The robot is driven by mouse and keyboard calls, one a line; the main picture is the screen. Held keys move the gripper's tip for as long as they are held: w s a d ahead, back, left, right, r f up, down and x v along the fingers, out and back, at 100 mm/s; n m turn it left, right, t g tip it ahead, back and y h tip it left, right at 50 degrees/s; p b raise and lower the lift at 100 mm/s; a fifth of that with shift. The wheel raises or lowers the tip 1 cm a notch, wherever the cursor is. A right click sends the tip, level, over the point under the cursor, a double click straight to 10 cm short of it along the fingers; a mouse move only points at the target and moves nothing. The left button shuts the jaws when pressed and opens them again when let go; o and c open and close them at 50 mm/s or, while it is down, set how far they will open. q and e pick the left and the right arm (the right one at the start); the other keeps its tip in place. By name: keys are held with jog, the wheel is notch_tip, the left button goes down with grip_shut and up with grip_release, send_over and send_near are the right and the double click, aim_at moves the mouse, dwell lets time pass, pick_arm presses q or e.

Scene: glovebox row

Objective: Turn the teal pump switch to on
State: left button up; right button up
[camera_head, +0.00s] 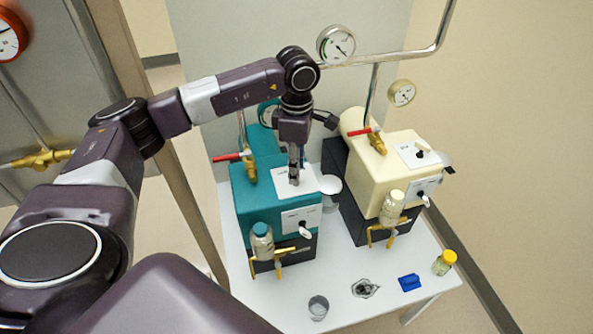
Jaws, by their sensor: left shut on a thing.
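The teal pump (250,205) stands on the left part of the white table. A white switch plate (284,181) is on its top, and a second white panel with a knob (304,231) is on its front. My left gripper (295,178) points down at the top plate, its fingers shut on the teal pump switch there. The fingers hide the switch, so I cannot see which way it points. My right gripper is not in view.
A cream pump (375,175) with similar panels stands close on the right. Brass valves with red handles (228,158) and pressure gauges (336,44) rise behind. A glass cup (318,307), a blue block (409,282) and a yellow-capped jar (444,262) sit along the table's front.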

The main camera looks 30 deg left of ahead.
pick_arm(q)
jog(key=shift+w+r+m, duration=0.1)
jog(key=shift+m, duration=0.4)
jog(key=o, duration=1.2)
jog(key=shift+c, duration=0.2)
notch_tip(320, 180, up, 12)
dwell(0.5)
